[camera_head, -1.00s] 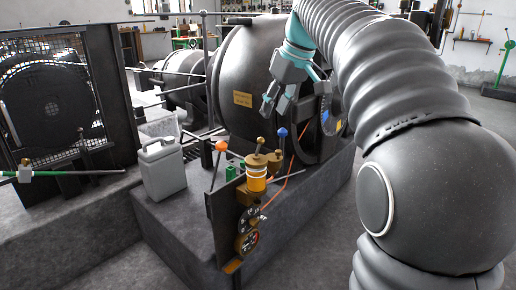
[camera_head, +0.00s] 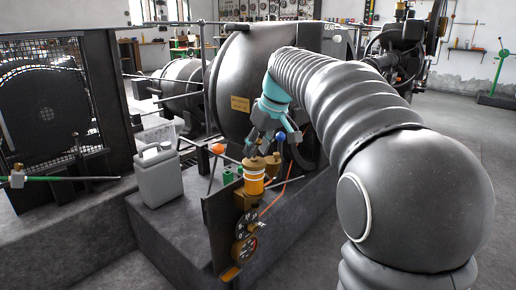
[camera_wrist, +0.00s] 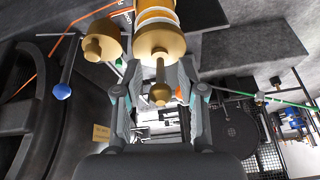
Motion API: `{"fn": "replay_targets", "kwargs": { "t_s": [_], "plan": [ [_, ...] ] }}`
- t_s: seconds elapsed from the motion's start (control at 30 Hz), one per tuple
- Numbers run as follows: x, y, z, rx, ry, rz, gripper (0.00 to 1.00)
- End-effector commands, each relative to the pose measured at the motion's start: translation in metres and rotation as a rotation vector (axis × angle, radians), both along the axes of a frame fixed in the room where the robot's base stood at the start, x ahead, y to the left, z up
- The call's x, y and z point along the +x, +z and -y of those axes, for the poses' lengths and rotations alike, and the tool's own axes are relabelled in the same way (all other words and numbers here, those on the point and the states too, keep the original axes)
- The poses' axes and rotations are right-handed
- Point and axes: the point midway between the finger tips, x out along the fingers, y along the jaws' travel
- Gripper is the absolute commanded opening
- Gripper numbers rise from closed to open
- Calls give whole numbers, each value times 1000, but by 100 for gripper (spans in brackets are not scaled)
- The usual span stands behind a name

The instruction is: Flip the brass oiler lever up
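The brass oiler (camera_head: 254,170) stands on the dark panel at the front of the dynamo, with an amber glass body and a brass cap. In the wrist view the oiler (camera_wrist: 158,35) is at top centre. Its brass lever (camera_wrist: 160,80) extends from the cap toward the camera and ends in a round knob. My gripper (camera_head: 262,148) is just above the cap in the head view. In the wrist view its fingers (camera_wrist: 160,85) are apart, one on each side of the lever, with visible gaps. The lever is mostly hidden by the fingers in the head view.
A blue-ball lever (camera_wrist: 61,91) and a smaller brass cap (camera_wrist: 103,40) are close beside the oiler. An orange-ball lever (camera_head: 217,148) is at its left. Gauges (camera_head: 245,235) sit below. A grey jug (camera_head: 159,178) stands left on the plinth. The dynamo drum (camera_head: 235,75) is behind.

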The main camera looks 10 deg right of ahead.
Motion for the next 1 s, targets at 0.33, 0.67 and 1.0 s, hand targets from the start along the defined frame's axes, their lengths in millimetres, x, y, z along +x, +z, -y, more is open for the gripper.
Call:
{"fn": "replay_targets", "kwargs": {
  "t_s": [0.33, 0.67, 1.0],
  "plan": [
    [0, 0, 0, 0, 0, 0, 0],
    [1, 6, -1, -19, 2, -30, 0],
    [6, 10, -4, -109, 1, -153, 0]
  ]
}}
